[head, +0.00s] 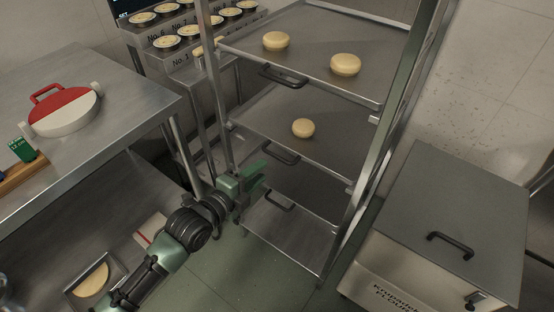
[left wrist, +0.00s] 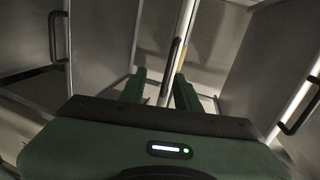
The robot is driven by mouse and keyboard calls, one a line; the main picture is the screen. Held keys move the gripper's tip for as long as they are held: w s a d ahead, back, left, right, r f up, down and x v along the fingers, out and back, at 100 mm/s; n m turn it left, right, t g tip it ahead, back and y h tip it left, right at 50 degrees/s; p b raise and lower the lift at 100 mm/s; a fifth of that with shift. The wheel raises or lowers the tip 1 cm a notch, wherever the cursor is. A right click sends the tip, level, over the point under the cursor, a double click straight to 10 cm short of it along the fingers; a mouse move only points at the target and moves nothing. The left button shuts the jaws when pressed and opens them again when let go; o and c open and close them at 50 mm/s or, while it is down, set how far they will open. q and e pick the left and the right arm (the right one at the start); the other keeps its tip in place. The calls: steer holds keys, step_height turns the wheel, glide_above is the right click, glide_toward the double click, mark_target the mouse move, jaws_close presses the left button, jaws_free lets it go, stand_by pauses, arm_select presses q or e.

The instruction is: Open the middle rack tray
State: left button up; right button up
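The rack (head: 228,128) holds three trays with dark front handles. The middle tray (head: 340,140) carries one round bun (head: 302,128); its handle (head: 281,153) is at the front edge. It appears pushed in, level with the others. My left gripper (head: 259,180) is in front of the rack, just below and left of the middle handle in the picture. Its green fingers are apart and empty. In the left wrist view the open fingers (left wrist: 160,88) point at a tray edge with a dark handle (left wrist: 175,56), which shows ahead between them. My right gripper is out of view.
The top tray (head: 300,30) holds two buns. The bottom tray (head: 300,240) has its handle (head: 280,201) close to my gripper. A steel table (head: 110,80) stands left, a lidded steel bin (head: 450,200) right. Green floor (head: 265,285) lies free before the rack.

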mark_target(277, 156)
arm_select(q)
steer(key=shift+w+d+r+m, duration=0.3)
steer(key=shift+w+d+r, duration=0.25)
steer(key=shift+d+r, duration=0.15)
steer(key=x, duration=0.5)
steer(key=shift+d+f, duration=0.1)
steer(key=shift+d, duration=0.1)
steer(key=shift+w+d+f, duration=0.15)
steer(key=shift+w+d, duration=0.15)
steer(key=shift+w, duration=0.1)
jaws_close()
stand_by(0.4)
